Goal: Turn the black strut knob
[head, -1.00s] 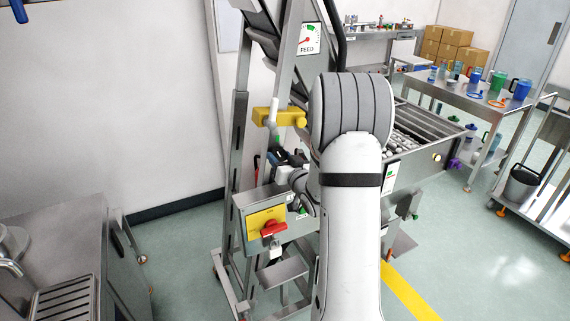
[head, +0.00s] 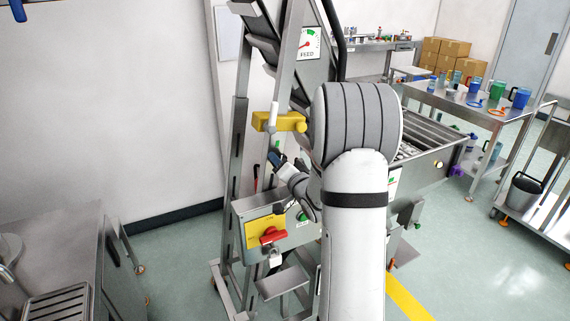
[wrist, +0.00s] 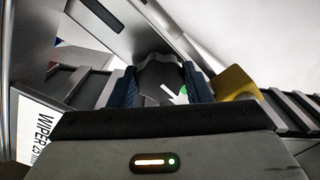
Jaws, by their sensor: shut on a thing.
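The black strut knob (wrist: 160,73) is a dark rounded shape in the wrist view, between the two blue fingertips of my gripper (wrist: 161,86). My gripper is shut on it, with one fingertip on each side. In the head view my gripper (head: 276,159) is at the steel strut (head: 285,85), below a yellow block (head: 279,122). The knob cannot be made out in the head view. The yellow block also shows in the wrist view (wrist: 236,83), just right of the right fingertip.
A control box (head: 240,222) with a red switch handle (head: 273,236) is below my gripper. A hopper (head: 438,150) stands right of my arm. A steel counter (head: 75,240) is at the left. Open floor (head: 175,255) lies between the counter and the elevator frame.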

